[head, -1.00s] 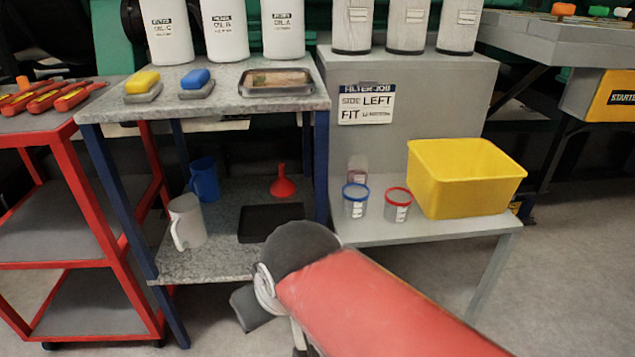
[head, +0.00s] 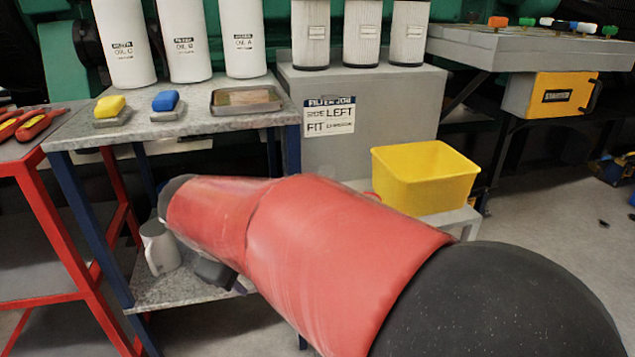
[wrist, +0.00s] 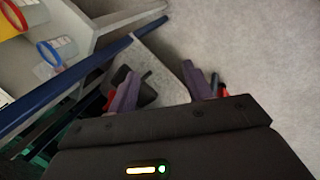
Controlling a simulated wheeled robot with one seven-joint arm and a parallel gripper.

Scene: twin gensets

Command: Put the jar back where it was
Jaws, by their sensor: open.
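The task does not say which jar is meant. In the wrist view a clear jar with a blue rim (wrist: 58,52) and one with a red rim (wrist: 22,14) stand on the low grey bench at upper left. In the head view my arm hides most of that spot; only a bit of red shows beside the yellow bin. No jar shows between the fingers. The head view hides the fingertips behind my arm.
A yellow bin (head: 425,180) stands on the low bench. A white-grey jug (head: 160,248) stands on the lower shelf, left of my arm. A blue table edge (wrist: 75,75) runs close to my gripper. Open floor (wrist: 240,45) lies at right in the wrist view.

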